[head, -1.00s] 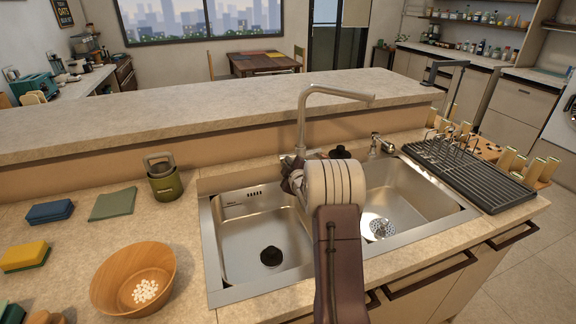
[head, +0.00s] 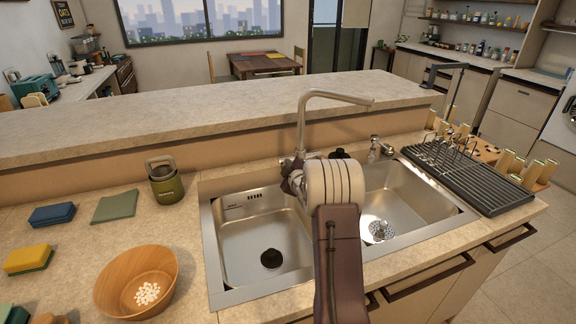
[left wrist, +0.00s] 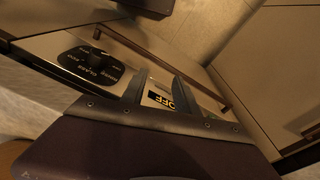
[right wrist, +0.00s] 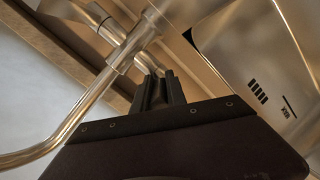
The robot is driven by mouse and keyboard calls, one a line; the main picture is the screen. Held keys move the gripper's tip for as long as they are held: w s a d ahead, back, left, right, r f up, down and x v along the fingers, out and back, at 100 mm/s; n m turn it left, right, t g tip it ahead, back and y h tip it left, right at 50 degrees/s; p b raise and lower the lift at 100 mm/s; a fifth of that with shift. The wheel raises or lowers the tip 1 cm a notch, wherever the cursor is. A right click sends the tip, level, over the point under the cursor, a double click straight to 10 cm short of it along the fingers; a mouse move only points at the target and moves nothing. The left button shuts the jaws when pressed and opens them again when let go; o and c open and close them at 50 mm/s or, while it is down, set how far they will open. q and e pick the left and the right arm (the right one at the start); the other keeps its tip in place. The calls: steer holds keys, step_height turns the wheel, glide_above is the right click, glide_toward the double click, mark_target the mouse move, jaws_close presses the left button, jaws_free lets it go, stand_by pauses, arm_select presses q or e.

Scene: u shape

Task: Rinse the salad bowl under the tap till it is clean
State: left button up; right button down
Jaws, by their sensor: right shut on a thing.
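The wooden salad bowl (head: 122,268) stands upright on the counter left of the sink, with a clump of small white bits (head: 147,293) in its bottom. The tall metal tap (head: 303,125) rises behind the sink; its spout points right, and I see no water from it. My right gripper (right wrist: 162,88) is shut on a small metal part at the tap's base, seemingly its lever (right wrist: 148,62). In the head view my right arm hides much of this grip. My left gripper (left wrist: 160,90) is open and empty, before a cabinet-front panel with a dial (left wrist: 92,66); the head view lacks it.
The sink has a left basin (head: 245,235) and a right basin (head: 405,205), both empty. A dark drying rack (head: 480,180) stands at the right. A green canister (head: 166,185), blue sponge (head: 52,215), green cloth (head: 114,207) and yellow sponge (head: 28,257) lie left.

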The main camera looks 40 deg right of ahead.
steer(key=shift+r+g+y+p, duration=0.3)
steer(key=shift+r+g+p, duration=0.3)
steer(key=shift+p, duration=0.6)
steer(key=shift+w+f, duration=0.1)
steer(key=shift+f, duration=0.05)
arm_select(q)
step_height(320, 180, up, 4)
steer(key=shift+r, duration=0.15)
arm_select(e)
steer(key=shift+f, duration=0.15)
steer(key=c, duration=1.3)
jaws_free()
steer(key=shift+c, duration=0.2)
arm_select(q)
steer(key=shift+f, duration=0.35)
arm_select(e)
steer(key=v, duration=0.9)
